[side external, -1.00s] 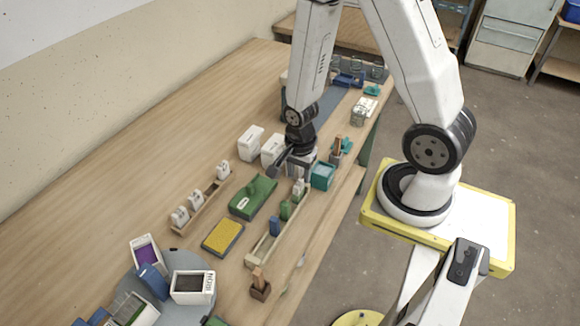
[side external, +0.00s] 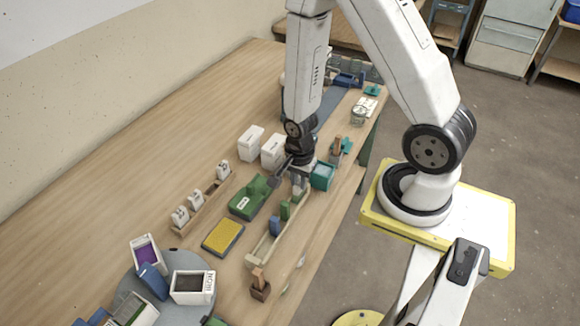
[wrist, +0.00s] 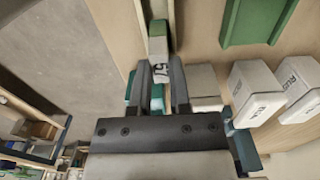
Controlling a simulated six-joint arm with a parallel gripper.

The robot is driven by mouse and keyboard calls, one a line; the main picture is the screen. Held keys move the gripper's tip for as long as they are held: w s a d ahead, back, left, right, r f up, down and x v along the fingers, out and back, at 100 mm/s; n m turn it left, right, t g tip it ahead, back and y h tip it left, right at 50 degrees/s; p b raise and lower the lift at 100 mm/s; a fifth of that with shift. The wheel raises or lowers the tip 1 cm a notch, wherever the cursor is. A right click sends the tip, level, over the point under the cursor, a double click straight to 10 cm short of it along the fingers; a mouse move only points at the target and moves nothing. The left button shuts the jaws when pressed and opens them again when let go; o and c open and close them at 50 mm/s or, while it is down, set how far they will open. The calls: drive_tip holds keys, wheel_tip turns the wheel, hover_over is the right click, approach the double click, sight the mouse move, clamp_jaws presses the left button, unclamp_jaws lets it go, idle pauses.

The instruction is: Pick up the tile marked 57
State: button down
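A white tile (wrist: 158,46) with dark digits that look like 57 stands at the end of a wooden rack (side external: 264,250), in line with a green tile (side external: 285,210) and a blue tile (side external: 275,226). In the wrist view it lies between the tips of my gripper (wrist: 160,72), with the marked end toward me. The fingers look apart, with a narrow gap on the right side; contact is not clear. In the side view my gripper (side external: 298,184) points down over the rack's far end and mostly hides this tile.
A teal container (side external: 322,176) stands close to the right of my gripper. White boxes (side external: 250,142) and a green block (side external: 250,197) are to the left. Another rack (side external: 203,207) holds white tiles. A yellow sponge (side external: 223,238) and a turntable (side external: 190,261) are nearer the camera.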

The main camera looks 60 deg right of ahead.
sight(299, 184)
drive_tip(key=shift+r, duration=3.75)
